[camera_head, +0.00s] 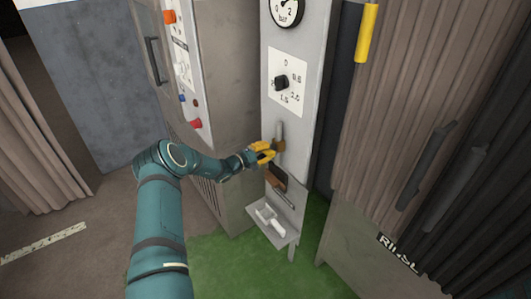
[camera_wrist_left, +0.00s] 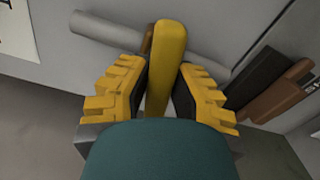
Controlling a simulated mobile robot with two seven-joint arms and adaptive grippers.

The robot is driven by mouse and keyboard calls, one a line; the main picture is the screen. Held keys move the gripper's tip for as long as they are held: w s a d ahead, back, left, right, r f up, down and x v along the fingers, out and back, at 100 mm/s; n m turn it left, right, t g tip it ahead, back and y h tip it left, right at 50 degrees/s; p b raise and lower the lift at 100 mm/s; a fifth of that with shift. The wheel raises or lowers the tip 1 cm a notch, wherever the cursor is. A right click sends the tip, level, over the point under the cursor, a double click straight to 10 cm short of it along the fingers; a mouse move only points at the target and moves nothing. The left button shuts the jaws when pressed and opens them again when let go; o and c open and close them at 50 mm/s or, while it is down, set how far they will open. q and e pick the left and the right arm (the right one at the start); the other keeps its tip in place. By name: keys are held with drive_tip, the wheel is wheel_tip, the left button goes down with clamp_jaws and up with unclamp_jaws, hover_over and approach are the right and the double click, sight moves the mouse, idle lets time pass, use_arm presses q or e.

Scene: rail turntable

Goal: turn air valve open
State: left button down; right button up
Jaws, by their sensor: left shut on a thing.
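The air valve has a yellow lever handle (camera_wrist_left: 167,65) on a grey pipe (camera_wrist_left: 205,59), seen close in the left wrist view. In the head view the pipe (camera_head: 279,131) runs down the front of a light grey panel (camera_head: 302,150). My left gripper (camera_head: 264,151) reaches the valve from the left. In the left wrist view its two yellow-padded fingers (camera_wrist_left: 158,98) are shut on the lever, one on each side. In the head view the fingers hide most of the lever. My right gripper is not in view.
The panel carries a bar gauge (camera_head: 287,10) and a black knob (camera_head: 281,83) on a numbered plate. Below the valve are a brown-handled tool (camera_head: 274,181) and a small shelf (camera_head: 283,241) with a white object (camera_head: 270,218). A button cabinet (camera_head: 225,75) stands left.

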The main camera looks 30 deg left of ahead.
use_arm(q)
drive_tip(key=n+b, duration=0.1)
drive_tip(key=n, duration=0.2)
drive_tip(key=shift+n, duration=0.4)
drive_tip(key=n, duration=0.3)
drive_tip(key=shift+n, duration=0.3)
drive_tip(key=n, duration=0.4)
drive_tip(key=shift+r, duration=0.1)
drive_tip(key=shift+n, duration=2)
drive_tip(key=c, duration=0.8)
unclamp_jaws()
drive_tip(key=shift+w, duration=0.1)
